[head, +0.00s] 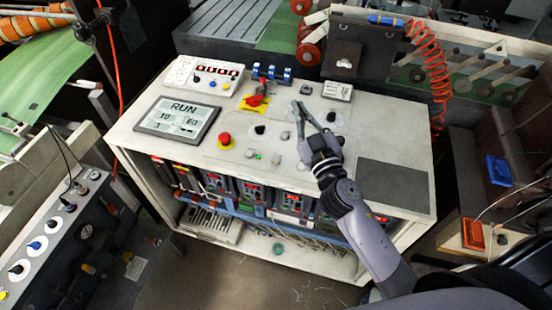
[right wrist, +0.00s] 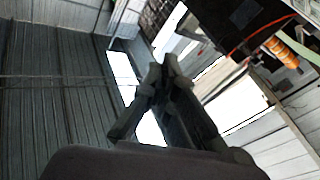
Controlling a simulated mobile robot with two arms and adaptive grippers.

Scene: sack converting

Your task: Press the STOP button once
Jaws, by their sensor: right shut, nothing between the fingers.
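The control console (head: 395,150) has a white top with several buttons and knobs. A red mushroom button (head: 224,139) sits right of the screen (head: 178,119), which reads RUN. A red knob or switch on a yellow plate (head: 256,101) is farther back. Small green (head: 257,156) and dark (head: 260,130) controls lie nearby. No STOP label is readable. My right gripper (head: 299,106) is over the console's top, right of these controls, and is shut and empty. Its fingers also show in the right wrist view (right wrist: 166,72). I cannot tell its height above the panel. My left gripper is out of view.
A white box with dials (head: 203,75) and blue switches (head: 272,72) stand at the console's back. A coiled red hose (head: 430,70) hangs at the back right. Another knobbed panel (head: 50,235) is at the left. A bare dark mat (head: 392,187) lies at the console's right.

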